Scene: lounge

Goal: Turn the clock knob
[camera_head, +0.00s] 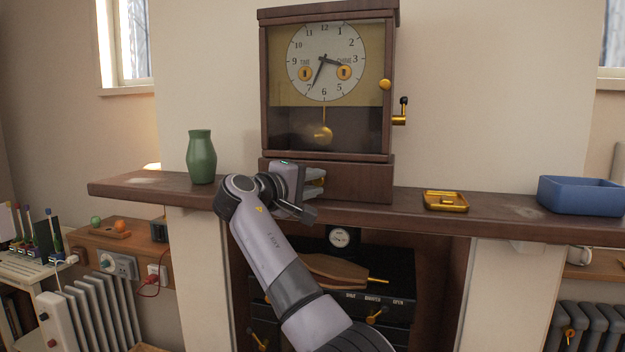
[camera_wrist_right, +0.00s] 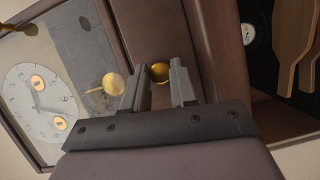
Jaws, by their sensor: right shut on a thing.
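A brown wooden clock (camera_head: 325,110) stands on the mantel with a white dial, a glass door and a gold pendulum. My right gripper (camera_head: 316,183) is in front of the clock's lower base, at its left part. In the right wrist view its two fingers (camera_wrist_right: 162,75) are on either side of a round gold knob (camera_wrist_right: 160,72) on the base and are shut on it. The head view mostly hides this knob behind the gripper. Another gold knob (camera_head: 384,84) is on the door's right edge. A black-tipped gold crank (camera_head: 402,111) sticks out from the clock's right side. My left gripper is out of view.
On the mantel (camera_head: 490,207), a green vase (camera_head: 201,157) stands left of the clock. A gold tray (camera_head: 446,201) and a blue box (camera_head: 583,195) are to the right.

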